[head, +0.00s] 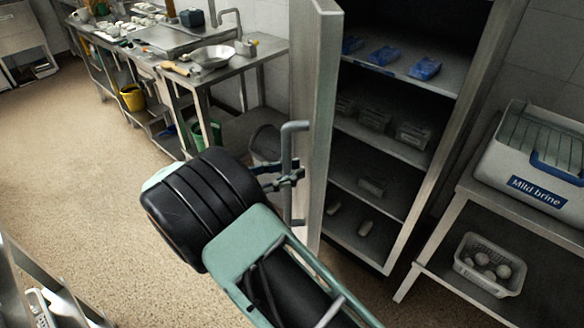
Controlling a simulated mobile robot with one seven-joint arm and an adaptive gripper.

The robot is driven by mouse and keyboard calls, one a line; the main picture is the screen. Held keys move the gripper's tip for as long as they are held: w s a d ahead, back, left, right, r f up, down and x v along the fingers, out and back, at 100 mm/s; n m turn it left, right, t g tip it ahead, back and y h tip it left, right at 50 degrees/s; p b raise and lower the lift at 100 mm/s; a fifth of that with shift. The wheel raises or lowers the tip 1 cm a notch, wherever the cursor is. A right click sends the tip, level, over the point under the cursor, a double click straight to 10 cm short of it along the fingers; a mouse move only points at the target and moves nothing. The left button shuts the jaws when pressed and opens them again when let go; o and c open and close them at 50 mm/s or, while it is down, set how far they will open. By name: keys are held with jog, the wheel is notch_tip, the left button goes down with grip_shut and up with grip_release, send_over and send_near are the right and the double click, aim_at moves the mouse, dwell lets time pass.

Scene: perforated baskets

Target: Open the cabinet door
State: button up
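The cabinet (452,82) is tall and grey, with its interior shelves in view. Its door (313,95) stands open, swung out toward me and seen nearly edge-on at the cabinet's left side. A vertical bar handle (286,150) is on the door's left-facing side. My gripper (288,178) is at the middle of the handle, with its dark fingers around or against the bar. The fingers look closed on it, though their far side is hidden. My arm comes in from the bottom of the picture.
A steel counter (262,52) with a bowl (212,57) runs along the back left. A side stand at right holds a "Mild brine" box (535,185) and a perforated basket (491,266). Metal racking (45,285) is at the lower left. The floor (70,150) at left is clear.

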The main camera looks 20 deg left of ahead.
jog(key=shift+o, duration=1.3)
jog(key=shift+s, duration=0.1)
jog(key=shift+a, duration=0.1)
jog(key=v, duration=1.1)
jog(key=shift+s+a, duration=0.25)
jog(key=shift+a, duration=0.05)
